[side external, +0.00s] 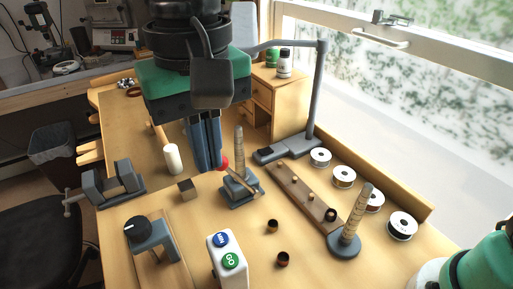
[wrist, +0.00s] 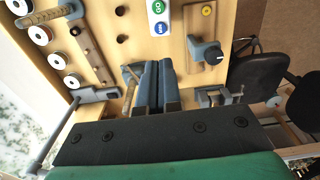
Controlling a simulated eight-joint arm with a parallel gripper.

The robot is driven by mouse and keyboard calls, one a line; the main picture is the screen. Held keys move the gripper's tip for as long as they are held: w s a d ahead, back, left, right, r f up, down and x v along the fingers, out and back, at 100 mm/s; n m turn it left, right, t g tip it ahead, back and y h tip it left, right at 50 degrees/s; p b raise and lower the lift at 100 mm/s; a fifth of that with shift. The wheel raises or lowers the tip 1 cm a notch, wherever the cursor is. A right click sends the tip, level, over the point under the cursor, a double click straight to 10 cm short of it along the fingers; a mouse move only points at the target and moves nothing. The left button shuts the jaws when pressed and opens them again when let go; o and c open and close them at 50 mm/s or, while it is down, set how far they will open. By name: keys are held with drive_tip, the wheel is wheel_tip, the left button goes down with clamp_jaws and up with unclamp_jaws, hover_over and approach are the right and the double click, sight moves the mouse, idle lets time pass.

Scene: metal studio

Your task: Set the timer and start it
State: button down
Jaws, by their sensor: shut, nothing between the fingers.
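The timer (side external: 228,262) is a white box at the front of the bench, with a blue button (side external: 221,239) and a green button (side external: 231,260) on its top face. In the wrist view the timer (wrist: 157,17) is at the top centre, partly cut off by the frame edge. My gripper (side external: 208,168) points down with its blue-grey fingers together and empty, behind the timer and apart from it. In the wrist view my gripper (wrist: 157,64) is below the timer. Any display on the timer is not visible.
A black dial on a grey bracket (side external: 152,237) stands left of the timer. A grey ring mandrel stand (side external: 238,188) is close to my fingers. A small vise (side external: 107,186), a wooden peg strip (side external: 300,195) and several white spools (side external: 344,177) surround the area.

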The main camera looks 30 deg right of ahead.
wheel_tip(320, 180, down, 13)
drive_tip(key=shift+r, duration=0.1)
idle(0.3)
drive_tip(key=shift+f, duration=0.9)
drive_tip(key=shift+r, duration=0.15)
wheel_tip(320, 180, up, 9)
idle(0.3)
idle(0.4)
wheel_tip(320, 180, up, 6)
drive_tip(key=r, duration=0.1)
hover_over(221, 238)
drive_tip(key=shift+w+f, duration=0.1)
drive_tip(key=shift+f, duration=0.15)
